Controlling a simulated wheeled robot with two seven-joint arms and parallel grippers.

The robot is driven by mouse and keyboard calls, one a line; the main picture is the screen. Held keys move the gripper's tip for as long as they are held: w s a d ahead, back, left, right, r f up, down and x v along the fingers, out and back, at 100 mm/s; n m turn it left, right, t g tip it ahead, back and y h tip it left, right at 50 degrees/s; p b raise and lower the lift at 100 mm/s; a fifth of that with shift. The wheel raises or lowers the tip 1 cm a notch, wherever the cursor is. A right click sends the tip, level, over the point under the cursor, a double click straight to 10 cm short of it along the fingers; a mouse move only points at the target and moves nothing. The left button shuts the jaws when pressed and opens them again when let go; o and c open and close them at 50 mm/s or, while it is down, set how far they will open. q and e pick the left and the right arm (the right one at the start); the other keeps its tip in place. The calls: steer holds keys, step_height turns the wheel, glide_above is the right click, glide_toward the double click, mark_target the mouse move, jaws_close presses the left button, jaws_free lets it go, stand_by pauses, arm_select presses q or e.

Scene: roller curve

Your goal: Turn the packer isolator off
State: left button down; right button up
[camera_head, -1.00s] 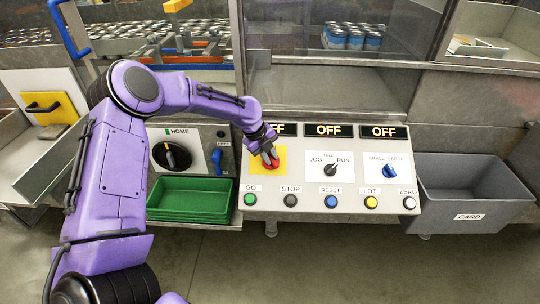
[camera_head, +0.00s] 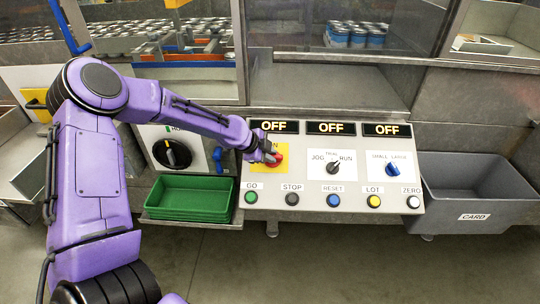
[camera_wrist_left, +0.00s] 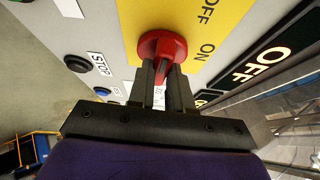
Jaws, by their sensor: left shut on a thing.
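The isolator is a red rotary knob (camera_head: 277,161) on a yellow plate (camera_head: 257,164) at the left of the sloped control panel. In the left wrist view the red knob (camera_wrist_left: 160,44) sits on the yellow plate (camera_wrist_left: 188,14), which is lettered OFF and ON. My left gripper (camera_head: 270,155) reaches it from the left. In the left wrist view its two dark fingers (camera_wrist_left: 165,80) are shut on the knob's grip. The fingers partly hide the grip, so I cannot tell its exact setting. My right gripper is out of view.
Three displays above the panel, such as the middle one (camera_head: 331,128), read OFF. A JOG/RUN selector (camera_head: 333,168), a blue selector (camera_head: 393,169) and several buttons are close by. A green tray (camera_head: 193,198) stands left, a grey CARD bin (camera_head: 478,190) right.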

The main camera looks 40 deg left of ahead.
arm_select(q)
steer(key=shift+a+f+n, duration=0.1)
steer(key=shift+n, duration=0.2)
stand_by(0.4)
steer(key=c, duration=1.1)
jaws_free()
steer(key=shift+o, duration=0.3)
steer(key=shift+s+r, duration=0.2)
steer(key=shift+r, duration=0.2)
steer(key=p+v, duration=0.1)
steer(key=v, duration=0.8)
steer(key=shift+s+a, duration=0.15)
steer(key=shift+s, duration=0.25)
